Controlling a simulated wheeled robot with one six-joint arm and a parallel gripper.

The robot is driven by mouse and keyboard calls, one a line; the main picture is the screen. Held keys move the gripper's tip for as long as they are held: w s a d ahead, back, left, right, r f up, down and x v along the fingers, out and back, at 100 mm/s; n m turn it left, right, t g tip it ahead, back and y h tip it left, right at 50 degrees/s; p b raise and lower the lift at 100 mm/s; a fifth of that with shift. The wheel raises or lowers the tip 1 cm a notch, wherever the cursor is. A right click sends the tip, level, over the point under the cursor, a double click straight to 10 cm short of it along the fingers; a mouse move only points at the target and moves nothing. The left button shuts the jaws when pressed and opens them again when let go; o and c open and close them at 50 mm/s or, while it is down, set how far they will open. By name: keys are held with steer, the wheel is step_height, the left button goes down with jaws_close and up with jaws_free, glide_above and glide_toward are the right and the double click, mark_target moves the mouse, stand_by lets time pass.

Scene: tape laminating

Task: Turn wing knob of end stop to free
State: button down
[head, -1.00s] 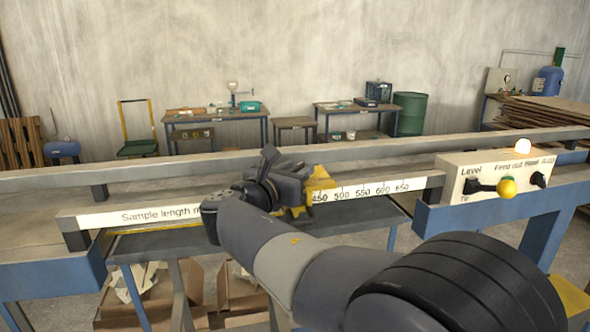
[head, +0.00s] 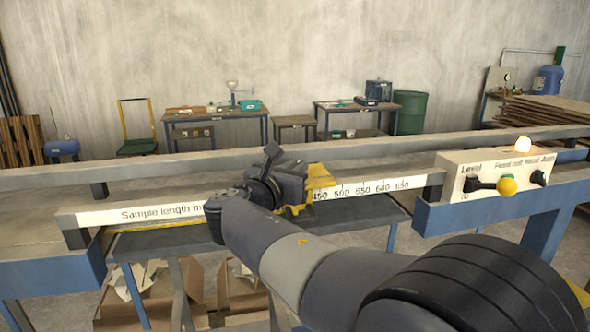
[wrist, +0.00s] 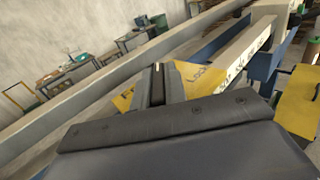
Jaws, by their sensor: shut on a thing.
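The end stop's yellow plate (head: 319,178) shows behind my gripper on the rail in the head view. Only a narrow strip between the fingers shows, so the knob is mostly hidden. In the head view my gripper (head: 290,184) is at the end stop, and its body covers the knob.
The white scale rail (head: 360,189) runs left and right past the end stop. A control box (head: 478,170) with a yellow-balled lever stands at the right. A long grey beam (head: 200,172) runs behind. Cardboard boxes (head: 190,290) lie on the floor below.

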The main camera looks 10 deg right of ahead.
steer(key=n+t+y+b, duration=0.1)
steer(key=n+y, duration=0.1)
steer(key=y, duration=0.1)
steer(key=n+t+y+b, duration=0.2)
steer(key=y, duration=0.1)
steer(key=shift+d+f+n+t+y, duration=0.1)
steer(key=shift+f+n+t+y, duration=0.05)
steer(key=shift+n+t+y, duration=0.2)
steer(key=shift+n+t+y+b, duration=0.35)
steer(key=shift+n+y+b, duration=1.2)
steer(key=shift+y, duration=0.8)
steer(key=shift+n+y, duration=0.3)
steer(key=shift+y, duration=0.1)
steer(key=c, duration=1.4)
jaws_free()
steer(key=shift+c, duration=0.2)
steer(key=s+p, duration=0.3)
steer(key=s, duration=0.7)
steer(key=shift+s, duration=0.4)
